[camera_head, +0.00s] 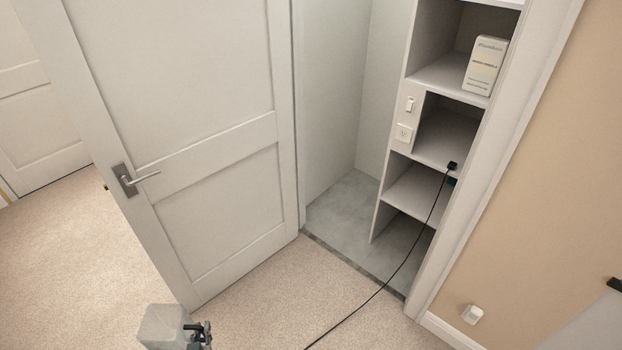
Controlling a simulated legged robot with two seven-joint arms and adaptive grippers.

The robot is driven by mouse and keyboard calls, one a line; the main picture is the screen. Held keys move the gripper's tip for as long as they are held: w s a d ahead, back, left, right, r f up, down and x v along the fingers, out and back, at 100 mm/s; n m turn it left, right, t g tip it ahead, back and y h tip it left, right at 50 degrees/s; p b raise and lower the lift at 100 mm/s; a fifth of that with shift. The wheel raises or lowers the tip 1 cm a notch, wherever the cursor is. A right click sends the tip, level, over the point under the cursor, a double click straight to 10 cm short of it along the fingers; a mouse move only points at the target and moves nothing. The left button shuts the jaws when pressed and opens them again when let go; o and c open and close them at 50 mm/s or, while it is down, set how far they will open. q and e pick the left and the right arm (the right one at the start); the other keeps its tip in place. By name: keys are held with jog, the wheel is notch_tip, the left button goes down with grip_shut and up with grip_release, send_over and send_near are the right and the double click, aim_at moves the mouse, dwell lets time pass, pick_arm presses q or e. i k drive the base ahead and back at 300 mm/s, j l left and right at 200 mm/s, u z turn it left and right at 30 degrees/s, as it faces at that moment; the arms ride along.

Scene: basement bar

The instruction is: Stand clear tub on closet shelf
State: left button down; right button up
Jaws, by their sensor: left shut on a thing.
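The clear tub (162,324), a translucent whitish container, is at the bottom edge of the head view, left of centre. My left gripper (200,333) is shut on it from its right side; the lower part of both is cut off by the frame. The closet shelf unit (409,183) stands inside the open closet, well up and to the right of the tub. A white box with print (485,66) stands on an upper shelf (448,76). The shelf below it (447,141) holds a small black plug-like item (452,167). My right gripper is not in view.
The panelled white door (215,150) stands open left of the closet, above the tub. A black cable (385,287) runs from the shelves down across the threshold and carpet (270,290). The closet floor (345,215) is bare. A beige wall (535,190) bounds the right.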

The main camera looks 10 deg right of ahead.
aim_at(422, 200)
jog(key=i+z, duration=0.1)
jog(key=z, duration=0.3)
jog(key=i+z, duration=0.15)
jog(key=z, duration=0.25)
jog(key=i+z, duration=0.1)
jog(key=z, duration=0.3)
jog(key=i+z, duration=0.15)
jog(key=z, duration=0.25)
jog(key=i+j+z, duration=0.1)
jog(key=z, duration=0.3)
jog(key=i+j+z, duration=0.4)
jog(key=j, duration=0.2)
jog(key=i+j+z, duration=0.25)
jog(key=j+z, duration=0.2)
jog(key=j, duration=0.25)
